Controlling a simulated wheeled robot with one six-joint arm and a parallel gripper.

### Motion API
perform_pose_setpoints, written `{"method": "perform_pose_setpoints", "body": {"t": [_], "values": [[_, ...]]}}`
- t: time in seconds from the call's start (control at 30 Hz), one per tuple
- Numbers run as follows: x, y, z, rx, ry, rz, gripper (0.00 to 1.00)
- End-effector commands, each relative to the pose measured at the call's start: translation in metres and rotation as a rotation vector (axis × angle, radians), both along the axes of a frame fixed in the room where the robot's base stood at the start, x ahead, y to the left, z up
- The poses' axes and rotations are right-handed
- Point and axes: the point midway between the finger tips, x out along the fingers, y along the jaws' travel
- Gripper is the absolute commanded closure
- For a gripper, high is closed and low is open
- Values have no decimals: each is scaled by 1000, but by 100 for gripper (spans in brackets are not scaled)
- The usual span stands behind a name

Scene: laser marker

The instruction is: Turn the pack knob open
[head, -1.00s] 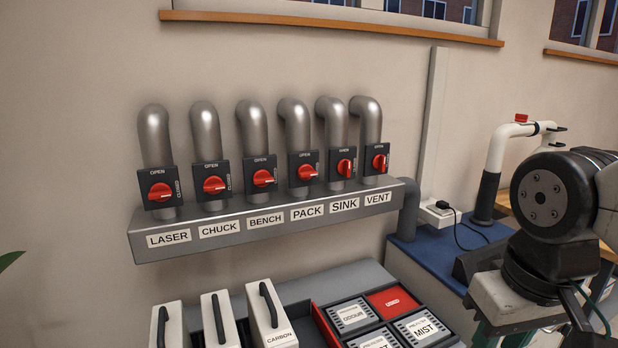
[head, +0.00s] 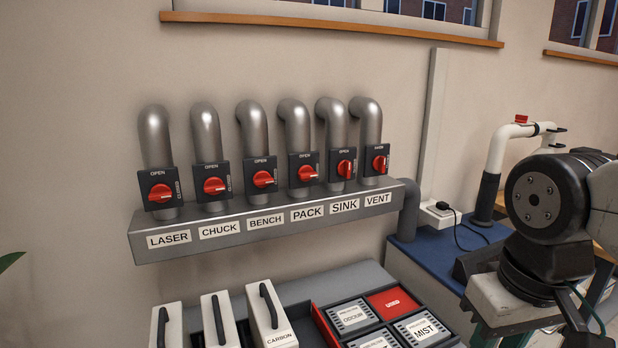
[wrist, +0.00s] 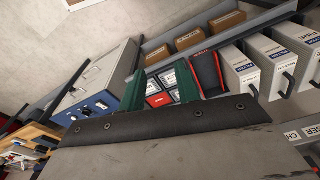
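The pack knob (head: 307,173) is a red rotary handle on a dark square plate marked OPEN, on the fourth pipe from the left, above the PACK label (head: 307,212). Its handle lies roughly sideways, like those of the laser, chuck and bench knobs. The sink knob (head: 345,167) and vent knob (head: 379,162) stand nearly upright. My gripper (wrist: 161,88) shows in the wrist view with two green fingers apart and nothing between them. The pack knob is not visible in the wrist view.
The grey manifold (head: 160,242) juts from the wall under the knobs. Below it stand white cartridges (head: 271,318) and a tray (head: 318,309) of labelled packs. A blue bench (head: 430,255) with a white pipe is at right. The wall before the knobs is clear of my arm.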

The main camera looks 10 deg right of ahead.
Motion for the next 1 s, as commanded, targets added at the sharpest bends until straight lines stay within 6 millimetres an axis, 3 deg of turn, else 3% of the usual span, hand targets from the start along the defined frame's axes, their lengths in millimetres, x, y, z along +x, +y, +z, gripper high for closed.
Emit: {"method": "perform_pose_setpoints", "body": {"t": [0.13, 0.23, 0.37, 0.5, 0.63, 0.83, 1.0], "values": [[12, 5, -16, -3, 98, 35, 67], [46, 13, -31, -9, 91, 38, 67], [116, 29, -53, 9, -40, -63, 67], [202, 54, -74, 95, -255, -243, 67], [275, 80, -80, 252, -462, -423, 67], [362, 120, -57, 637, -740, -677, 67], [401, 136, -1, 1037, -898, -830, 67]]}}
